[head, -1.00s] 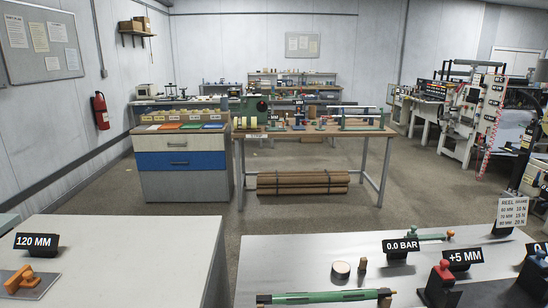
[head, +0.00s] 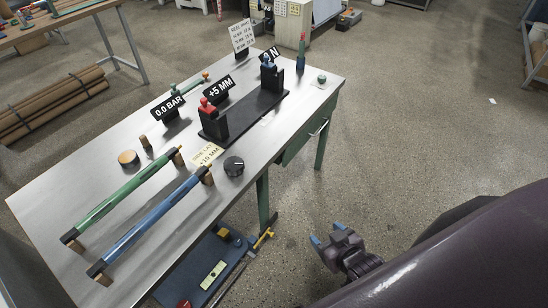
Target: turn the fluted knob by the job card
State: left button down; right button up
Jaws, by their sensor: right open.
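A black round knob (head: 234,166) with a white pointer line sits on the grey metal bench, near its front edge. Its fluting is too small to make out. A cream card (head: 208,156) reading "+10 MM" lies just left of it; its upper line is too small to read surely. My right gripper (head: 327,234) has blue fingertips and is open and empty. It is over the floor, off the front side of the bench and well apart from the knob. My left gripper is out of view.
A green bar (head: 125,196) and a blue bar (head: 152,222) lie left of the knob. A black stand (head: 255,114) with red-topped and blue-topped blocks is behind it. Signs "0.0 BAR" (head: 168,107) and "+5 MM" (head: 220,88) stand farther back. A blue lower shelf (head: 205,268) holds tools.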

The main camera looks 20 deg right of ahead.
aim_at(233, 166)
jog(key=z, duration=0.4)
jog(key=k+l+z, duration=0.15)
jog(key=z, duration=0.25)
jog(key=k+l+z, duration=0.1)
jog(key=l+z, duration=0.3)
